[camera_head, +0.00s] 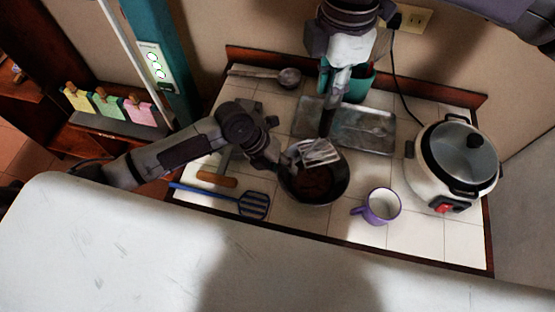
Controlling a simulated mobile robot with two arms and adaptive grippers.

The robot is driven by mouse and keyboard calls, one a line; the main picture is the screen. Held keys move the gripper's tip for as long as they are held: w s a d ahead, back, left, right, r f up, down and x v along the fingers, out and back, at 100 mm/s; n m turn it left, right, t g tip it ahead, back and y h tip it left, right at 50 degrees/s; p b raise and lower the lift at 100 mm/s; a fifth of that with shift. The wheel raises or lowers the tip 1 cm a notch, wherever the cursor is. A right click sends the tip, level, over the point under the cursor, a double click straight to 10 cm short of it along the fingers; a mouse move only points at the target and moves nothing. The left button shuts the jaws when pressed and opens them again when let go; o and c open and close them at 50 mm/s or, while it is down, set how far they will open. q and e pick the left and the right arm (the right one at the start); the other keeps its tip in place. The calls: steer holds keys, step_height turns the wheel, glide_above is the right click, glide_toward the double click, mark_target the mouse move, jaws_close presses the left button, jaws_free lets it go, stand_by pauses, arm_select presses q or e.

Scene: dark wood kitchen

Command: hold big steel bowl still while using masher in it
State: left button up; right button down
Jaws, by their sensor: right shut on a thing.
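The big steel bowl (330,195) stands on the tiled counter, left of the mug, and looks dark with brownish contents inside. The masher (318,152) has a pale slotted metal head over the bowl's upper part and a dark handle rising above it. I cannot tell whether the head touches the contents. My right gripper (342,82) comes down from the top and is shut on the masher's handle. My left gripper (277,163) is at the bowl's upper left rim. Its fingertips are small and dark, so its opening and any contact are unclear.
A metal tray (370,130) lies behind the bowl, with a teal container (358,88) beyond. A purple mug (381,207) and rice cooker (455,165) stand right. A blue slotted turner (252,205), a wooden-handled tool (216,179) and a ladle (288,78) lie left.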

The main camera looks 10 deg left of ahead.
arm_select(q)
steer(key=shift+d+f, duration=0.1)
steer(key=shift+f, duration=0.05)
steer(key=shift+c, duration=0.3)
jaws_close()
